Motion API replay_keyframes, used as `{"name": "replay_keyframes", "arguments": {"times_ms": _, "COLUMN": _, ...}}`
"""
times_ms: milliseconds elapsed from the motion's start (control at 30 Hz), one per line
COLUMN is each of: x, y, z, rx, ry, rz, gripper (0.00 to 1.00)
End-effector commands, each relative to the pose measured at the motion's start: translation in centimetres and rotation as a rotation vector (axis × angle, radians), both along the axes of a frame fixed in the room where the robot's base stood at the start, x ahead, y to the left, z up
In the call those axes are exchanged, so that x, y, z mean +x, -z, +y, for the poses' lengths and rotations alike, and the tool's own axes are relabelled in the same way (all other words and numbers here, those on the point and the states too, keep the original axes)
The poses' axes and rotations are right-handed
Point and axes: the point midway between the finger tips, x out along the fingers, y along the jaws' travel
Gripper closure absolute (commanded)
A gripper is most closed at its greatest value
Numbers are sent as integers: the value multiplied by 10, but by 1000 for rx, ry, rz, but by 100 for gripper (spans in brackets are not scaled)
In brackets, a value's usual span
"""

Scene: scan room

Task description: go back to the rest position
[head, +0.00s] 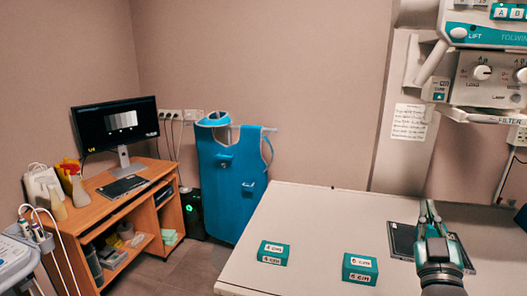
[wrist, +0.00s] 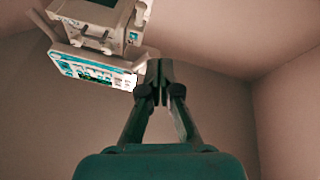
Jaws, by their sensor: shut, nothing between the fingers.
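My gripper (head: 430,211) is at the lower right of the head view, over the right part of the white table (head: 320,213). Its fingers are closed together with nothing between them. In the wrist view my gripper (wrist: 159,80) points toward the upper wall, its fingertips together. A dark flat panel (head: 402,236) lies on the table, partly hidden behind my gripper. Two teal blocks lie on the table left of my gripper: one labelled 4 cm (head: 273,253) and one labelled 6 cm (head: 360,269).
The white and teal X-ray unit (head: 487,75) hangs at the upper right, and it also shows in the wrist view (wrist: 95,30). A blue apron (head: 228,185) hangs on the wall. A wooden desk (head: 95,207) with a monitor (head: 117,124) stands left. The table's far left part is clear.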

Motion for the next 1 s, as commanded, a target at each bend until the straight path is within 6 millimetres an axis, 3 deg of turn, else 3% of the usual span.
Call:
{"name": "replay_keyframes", "arguments": {"times_ms": 33, "x": -5, "y": 23, "z": 6, "rx": 12, "ry": -15, "rz": 24, "gripper": 100}}
{"name": "replay_keyframes", "arguments": {"times_ms": 100, "x": -13, "y": 50, "z": 15, "rx": 26, "ry": -33, "rz": 48, "gripper": 100}}
{"name": "replay_keyframes", "arguments": {"times_ms": 267, "x": -37, "y": 107, "z": 35, "rx": 61, "ry": -76, "rz": 101, "gripper": 100}}
{"name": "replay_keyframes", "arguments": {"times_ms": 500, "x": -85, "y": 184, "z": 64, "rx": 118, "ry": -136, "rz": 182, "gripper": 100}}
{"name": "replay_keyframes", "arguments": {"times_ms": 700, "x": -134, "y": 237, "z": 87, "rx": 170, "ry": -181, "rz": 251, "gripper": 100}}
{"name": "replay_keyframes", "arguments": {"times_ms": 1000, "x": -219, "y": 296, "z": 116, "rx": 245, "ry": -239, "rz": 354, "gripper": 100}}
